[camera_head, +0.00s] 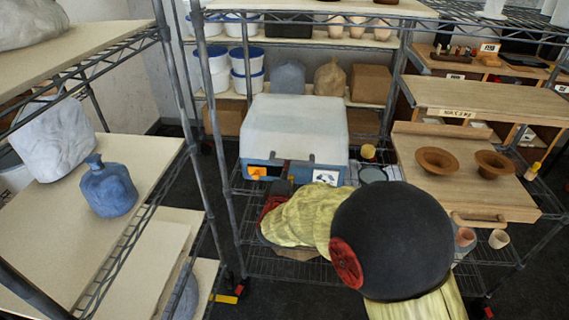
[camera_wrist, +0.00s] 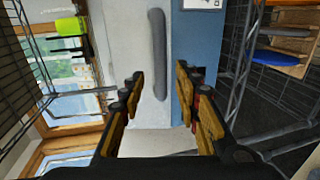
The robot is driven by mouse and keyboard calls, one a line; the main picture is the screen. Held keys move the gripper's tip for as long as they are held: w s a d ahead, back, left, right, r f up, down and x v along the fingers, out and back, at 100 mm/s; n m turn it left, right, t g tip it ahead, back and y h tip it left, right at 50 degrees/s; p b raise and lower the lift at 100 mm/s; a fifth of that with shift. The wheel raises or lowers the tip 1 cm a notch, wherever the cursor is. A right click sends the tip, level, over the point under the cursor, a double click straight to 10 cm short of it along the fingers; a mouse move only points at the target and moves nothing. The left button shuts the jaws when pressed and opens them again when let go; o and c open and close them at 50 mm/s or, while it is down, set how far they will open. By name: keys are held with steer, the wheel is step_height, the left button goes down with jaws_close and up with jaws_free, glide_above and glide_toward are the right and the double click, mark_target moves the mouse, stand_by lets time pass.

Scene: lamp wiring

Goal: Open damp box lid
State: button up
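The damp box stands on a wire shelf with its white lid (camera_head: 297,118) down on the blue base (camera_head: 262,157). In the wrist view the white lid (camera_wrist: 120,40) and the blue base (camera_wrist: 190,40) appear turned on their side. A grey bar handle (camera_wrist: 157,50) runs along the lid's front edge. My gripper (camera_wrist: 159,80) is open in front of the handle, with one finger on each side of it in the picture. I cannot tell whether they touch it. In the head view my gripper (camera_head: 285,178) is partly hidden at the box's front.
Clay bowls (camera_head: 437,160) rest on a wooden board (camera_head: 460,190) at the right. A jar (camera_head: 372,174) stands close to the box's right side. A blue vase (camera_head: 108,187) stands on the left rack.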

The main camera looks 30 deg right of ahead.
steer(key=shift+b+x, duration=1.3)
steer(key=shift+x, duration=2.35)
steer(key=shift+d, duration=0.1)
steer(key=shift+c, duration=0.4)
steer(key=c, duration=0.7)
steer(key=shift+f, duration=0.1)
jaws_close()
